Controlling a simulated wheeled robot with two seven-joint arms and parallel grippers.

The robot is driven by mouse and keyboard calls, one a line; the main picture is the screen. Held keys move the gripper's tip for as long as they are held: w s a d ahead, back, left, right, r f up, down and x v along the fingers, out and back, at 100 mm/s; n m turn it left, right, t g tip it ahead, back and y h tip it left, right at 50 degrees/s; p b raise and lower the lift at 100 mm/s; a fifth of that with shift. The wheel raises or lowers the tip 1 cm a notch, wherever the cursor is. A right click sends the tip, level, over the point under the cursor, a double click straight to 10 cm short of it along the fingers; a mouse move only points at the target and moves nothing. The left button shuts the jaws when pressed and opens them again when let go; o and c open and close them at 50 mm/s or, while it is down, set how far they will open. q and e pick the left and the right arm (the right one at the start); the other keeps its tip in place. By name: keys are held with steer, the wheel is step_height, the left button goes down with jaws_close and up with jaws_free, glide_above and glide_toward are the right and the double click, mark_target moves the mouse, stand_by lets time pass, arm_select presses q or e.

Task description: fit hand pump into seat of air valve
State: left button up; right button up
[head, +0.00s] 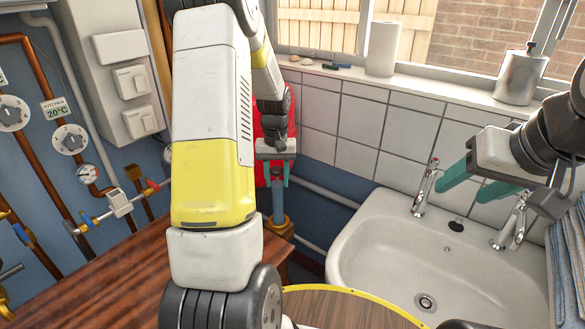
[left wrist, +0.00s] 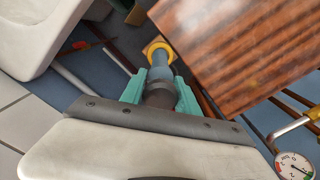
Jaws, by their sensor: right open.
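My left gripper (head: 275,182) is low in front of the red vessel, with its teal fingers pointing down. In the left wrist view the fingers (left wrist: 160,90) close on both sides of the hand pump (left wrist: 160,73), a blue-grey cylinder with a dark upper part. The pump's far end lines up with a yellow ring (left wrist: 155,47), which looks like the seat of the air valve. In the head view this brass-yellow fitting (head: 280,225) is just below the fingers. I cannot tell whether the pump is inside it. My right gripper (head: 478,182) is open and empty above the sink.
The red vessel (head: 262,130) stands behind my left gripper. A wooden tabletop (head: 110,270) lies close on the left, its edge near the pump. The white sink (head: 370,250) with taps is on the right. Copper pipes and a gauge (head: 87,174) are on the left wall.

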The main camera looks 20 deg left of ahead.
arm_select(q)
steer(key=o, duration=0.3)
steer(key=shift+r, duration=0.1)
step_height(320, 180, up, 12)
steer(key=shift+f, duration=0.1)
steer(key=s+d+r+m+t, duration=0.1)
steer(key=s+d+r+t, duration=0.1)
steer(key=s, duration=0.5)
steer(key=s+d+r+m+t+h, duration=0.1)
steer(key=s+d+r+t, duration=0.1)
steer(key=s+d+r, duration=0.3)
steer(key=s+d+r+m+t+h, duration=0.1)
steer(key=s+d, duration=0.4)
steer(key=s, duration=0.5)
steer(key=shift+s+d+r+m+t, duration=0.1)
steer(key=shift+r+m+t, duration=0.2)
steer(key=shift+r, duration=0.35)
steer(key=shift+s+d+r+m+t, duration=0.1)
steer(key=shift+r+m+t, duration=0.15)
steer(key=shift+r, duration=0.4)
